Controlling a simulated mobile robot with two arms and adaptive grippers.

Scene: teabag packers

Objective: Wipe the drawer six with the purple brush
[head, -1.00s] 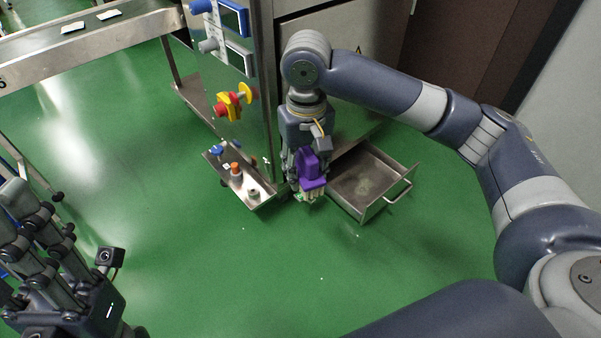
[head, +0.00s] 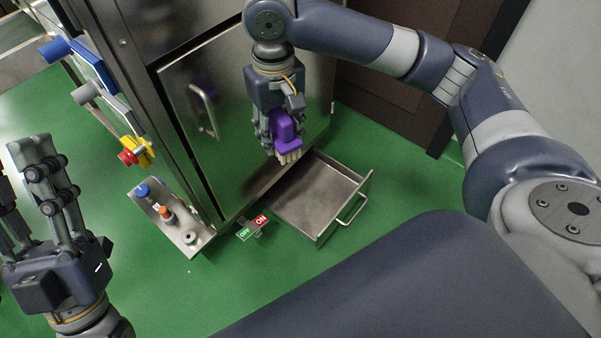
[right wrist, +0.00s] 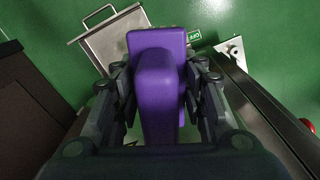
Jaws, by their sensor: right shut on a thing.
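My right gripper (head: 285,143) is shut on the purple brush (head: 286,127) and holds it with its pale bristles pointing down. The brush also fills the middle of the right wrist view (right wrist: 160,95). An open metal drawer (head: 345,197) with a bar handle juts out from the cabinet base, just below and to the right of the brush. In the head view, the bristles appear near the drawer's back left edge; I cannot tell whether they touch it. No number shows on the drawer. My left gripper (head: 38,180) is at the left, fingers up, open and empty.
A steel cabinet (head: 225,110) stands behind the drawer. A narrow tray (head: 185,238) with small knobs is left of it, and an ON/OFF sign (head: 252,228) lies between them. A red and yellow emergency button (head: 132,153) sticks out at the left. Green floor is clear in front.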

